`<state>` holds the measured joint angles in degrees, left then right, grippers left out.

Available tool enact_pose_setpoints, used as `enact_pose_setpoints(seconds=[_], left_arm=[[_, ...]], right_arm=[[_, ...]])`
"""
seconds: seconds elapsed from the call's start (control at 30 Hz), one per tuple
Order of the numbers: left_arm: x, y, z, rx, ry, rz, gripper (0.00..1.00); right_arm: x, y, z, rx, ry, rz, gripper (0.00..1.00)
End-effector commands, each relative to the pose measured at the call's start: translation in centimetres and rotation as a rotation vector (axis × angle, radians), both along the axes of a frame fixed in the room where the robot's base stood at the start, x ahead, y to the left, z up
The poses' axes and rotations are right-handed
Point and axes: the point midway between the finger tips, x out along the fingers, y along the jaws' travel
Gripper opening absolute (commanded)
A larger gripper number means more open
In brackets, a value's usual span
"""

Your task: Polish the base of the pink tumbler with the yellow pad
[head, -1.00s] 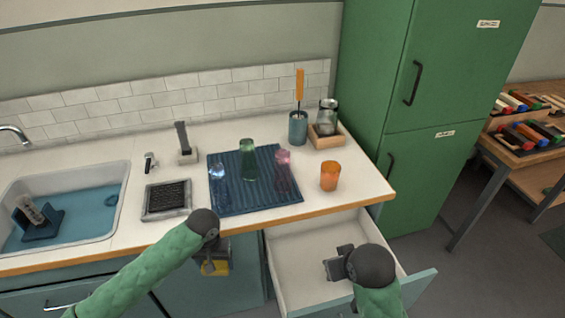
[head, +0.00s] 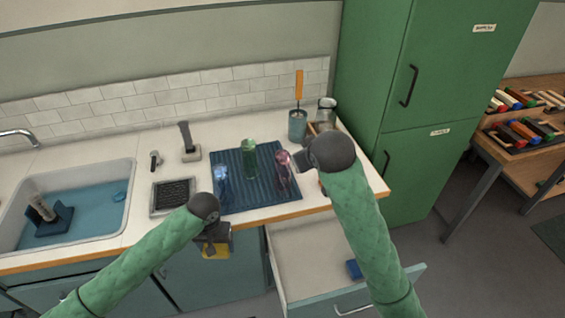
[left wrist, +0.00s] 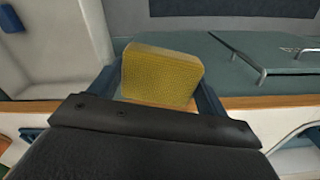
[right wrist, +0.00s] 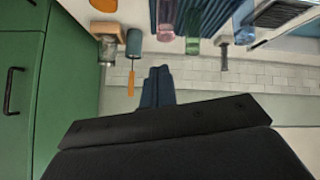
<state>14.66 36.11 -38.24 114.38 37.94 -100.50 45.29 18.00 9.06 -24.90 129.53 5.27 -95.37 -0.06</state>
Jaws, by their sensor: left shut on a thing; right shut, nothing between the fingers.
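The pink tumbler (head: 283,166) stands on the right part of the ribbed blue mat (head: 232,204) on the counter; it also shows in the right wrist view (right wrist: 166,20). My left gripper (head: 214,240) is shut on the yellow pad (head: 216,251), in front of the counter edge. The pad fills the space between its fingers in the left wrist view (left wrist: 161,76). My right gripper (right wrist: 158,84) is shut and empty. In the head view it shows just right of the tumbler; I cannot tell how close it is.
A green glass (head: 249,158) and a blue glass (head: 221,186) share the mat. An orange cup (right wrist: 103,5) is mostly hidden by my right arm in the head view. A blue utensil holder (head: 298,125) stands behind. An open drawer (head: 310,257) juts out below, holding a blue item (head: 354,269).

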Motion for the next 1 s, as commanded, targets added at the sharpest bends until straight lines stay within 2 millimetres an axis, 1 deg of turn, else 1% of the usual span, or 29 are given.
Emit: enact_pose_setpoints(seconds=[0.03,0.1,0.3,0.5,0.8,0.9,1.0], left_arm=[[0.0,0.0,0.8,0.000,0.000,0.000,0.58],[0.0,0.0,1.3,0.000,0.000,0.000,0.58],[0.0,0.0,2.8,0.000,0.000,0.000,0.58],[0.0,0.0,4.3,0.000,0.000,0.000,0.58],[0.0,0.0,6.5,0.000,0.000,0.000,0.58],[0.0,0.0,7.2,0.000,0.000,0.000,0.58],[0.0,0.0,7.8,0.000,0.000,0.000,0.58]], right_arm=[[0.9,0.5,1.6,-0.011,-0.010,0.012,0.00],[2.0,1.3,2.9,-0.024,-0.018,0.031,0.00],[5.0,3.3,6.5,-0.067,-0.031,0.078,0.00],[7.9,5.2,9.7,-0.111,-0.026,0.118,0.00],[12.4,7.4,12.9,-0.182,0.029,0.152,0.00],[14.0,7.9,13.3,-0.205,0.066,0.153,0.00],[15.6,8.1,13.2,-0.228,0.116,0.148,0.00]])
